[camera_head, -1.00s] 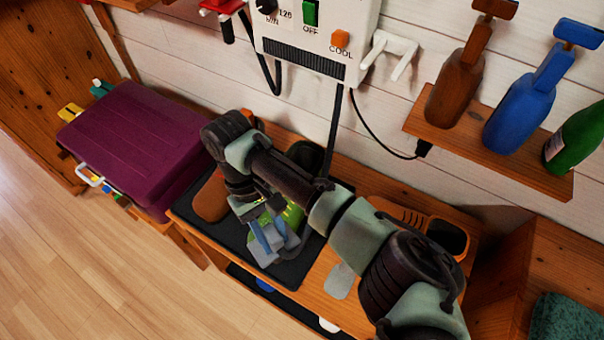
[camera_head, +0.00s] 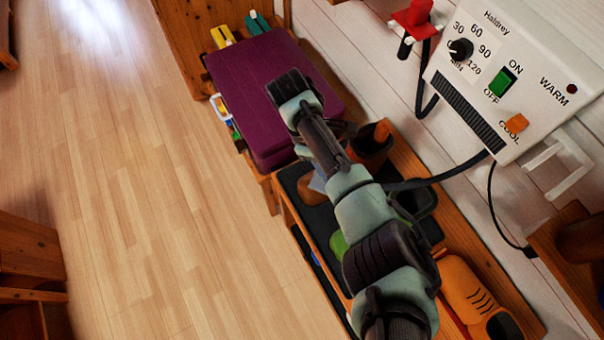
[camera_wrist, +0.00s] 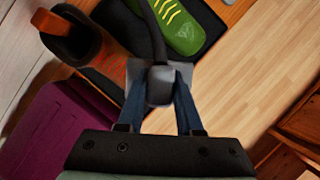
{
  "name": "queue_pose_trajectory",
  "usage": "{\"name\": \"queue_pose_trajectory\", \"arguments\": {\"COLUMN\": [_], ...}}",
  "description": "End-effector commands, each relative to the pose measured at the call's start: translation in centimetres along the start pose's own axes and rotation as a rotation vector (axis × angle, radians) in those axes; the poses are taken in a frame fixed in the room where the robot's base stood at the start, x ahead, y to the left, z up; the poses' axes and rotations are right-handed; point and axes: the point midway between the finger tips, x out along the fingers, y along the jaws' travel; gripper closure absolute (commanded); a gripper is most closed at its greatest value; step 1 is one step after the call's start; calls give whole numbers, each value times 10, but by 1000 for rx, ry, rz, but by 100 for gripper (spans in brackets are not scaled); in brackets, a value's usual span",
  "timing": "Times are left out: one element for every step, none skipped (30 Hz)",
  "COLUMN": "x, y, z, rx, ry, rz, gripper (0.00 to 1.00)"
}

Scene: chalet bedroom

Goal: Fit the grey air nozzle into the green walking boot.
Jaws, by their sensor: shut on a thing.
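My gripper (camera_wrist: 159,105) has blue fingers and is shut on the grey air nozzle (camera_wrist: 160,86). A dark hose runs from the nozzle up across the wrist view. The green walking boot (camera_wrist: 182,22) with yellow laces lies beyond the fingertips, its toe pointing toward the floor side. The nozzle appears apart from it. The boot's opening is out of the wrist view. In the head view, my arm covers most of the green boot (camera_head: 338,243), and the nozzle cannot be made out. A bit of blue finger (camera_head: 318,181) shows beside my arm.
A brown-orange boot (camera_head: 371,147) stands on the dark mat (camera_head: 322,222), close to my gripper. A purple suitcase (camera_head: 262,95) stands behind it. An orange shoe (camera_head: 470,290) is at the right. The white dryer box (camera_head: 520,75) hangs on the wall. Open floor (camera_head: 160,190) lies left.

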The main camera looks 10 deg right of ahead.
Motion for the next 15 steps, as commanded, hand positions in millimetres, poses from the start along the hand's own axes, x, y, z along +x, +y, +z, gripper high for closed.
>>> {"name": "queue_pose_trajectory", "arguments": {"x": [-9,-10,-11,-12,-13,-14,-14,-15,-15,-16,-16,-16,-16,-16,-16], "y": [7,11,17,21,24,30,33,36,40,43,46,49,51,53,55], "z": [15,22,31,38,46,55,63,71,81,89,97,108,117,125,137], "rx": [-56,-94,-143,-180,-214,-261,-295,-327,-372,-403,-433,-473,-503,-530,-567], "ry": [4,4,5,6,5,6,6,6,6,6,7,7,6,7,6], "rz": [22,38,58,74,88,109,122,137,155,169,181,199,211,223,238], "gripper": [100,100,100,100,100,100,100,100,100,100,100,100,100,100,100]}}
